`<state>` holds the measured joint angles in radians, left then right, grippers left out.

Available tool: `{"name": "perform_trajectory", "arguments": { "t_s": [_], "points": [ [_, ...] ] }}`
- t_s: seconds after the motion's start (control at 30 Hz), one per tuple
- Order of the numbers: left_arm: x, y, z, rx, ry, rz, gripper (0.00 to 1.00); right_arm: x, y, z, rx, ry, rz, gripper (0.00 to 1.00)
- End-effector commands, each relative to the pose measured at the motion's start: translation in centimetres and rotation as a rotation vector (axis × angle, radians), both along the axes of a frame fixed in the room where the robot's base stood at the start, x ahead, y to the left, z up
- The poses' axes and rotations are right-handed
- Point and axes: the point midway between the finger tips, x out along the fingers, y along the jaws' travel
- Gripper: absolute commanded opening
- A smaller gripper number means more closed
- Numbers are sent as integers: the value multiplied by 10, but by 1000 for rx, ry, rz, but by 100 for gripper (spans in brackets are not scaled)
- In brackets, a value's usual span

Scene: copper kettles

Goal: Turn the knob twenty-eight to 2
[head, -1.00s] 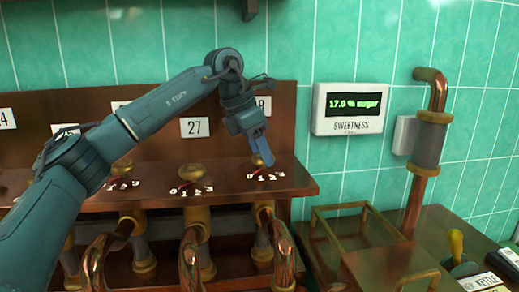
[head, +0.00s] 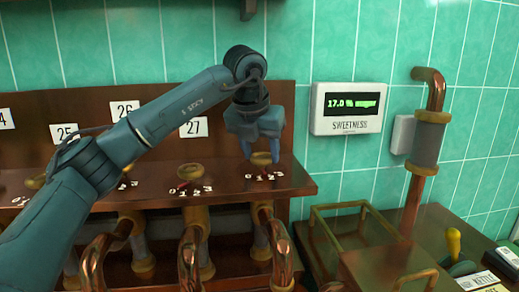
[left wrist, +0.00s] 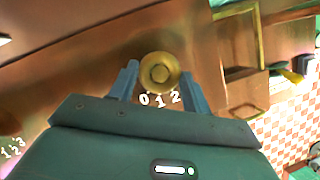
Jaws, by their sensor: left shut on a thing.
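Knob twenty-eight (head: 261,158) is the rightmost brass knob on the wooden shelf, with white digits 0 to 3 in front of it. Its number plate is hidden behind my arm. My left gripper (head: 262,151) comes down on it from above. In the left wrist view the round knob top (left wrist: 158,72) sits between the two blue fingers of my left gripper (left wrist: 159,84), which is shut on it. Digits 0, 1 and 2 show below the knob there. I cannot make out where its pointer stands. My right gripper is not in view.
Knob 27 (head: 190,172) stands to the left on the same shelf (head: 225,192). A display (head: 352,108) on the tiled wall reads 17.0 % sugar. Copper pipes (head: 281,262) run below the shelf. A brass-railed frame (head: 322,208) stands at the right.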

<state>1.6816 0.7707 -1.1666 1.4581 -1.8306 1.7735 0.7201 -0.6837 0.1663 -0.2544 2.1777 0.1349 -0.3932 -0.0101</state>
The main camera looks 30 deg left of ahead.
Motion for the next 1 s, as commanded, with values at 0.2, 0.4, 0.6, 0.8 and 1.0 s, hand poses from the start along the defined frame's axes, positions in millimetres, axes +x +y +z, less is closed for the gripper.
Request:
{"name": "perform_trajectory", "arguments": {
  "t_s": [0.2,0.4,0.6,0.8,1.0],
  "points": [
    [0,-1,1,-1,-1,122,25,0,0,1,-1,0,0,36],
    [1,-2,1,-1,-1,187,25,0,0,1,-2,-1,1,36],
    [0,-2,1,-2,0,211,25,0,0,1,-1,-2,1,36],
    [1,-1,1,-2,0,213,25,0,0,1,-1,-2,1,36],
    [1,-1,1,-2,0,213,51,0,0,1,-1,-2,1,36]
  ]
}}
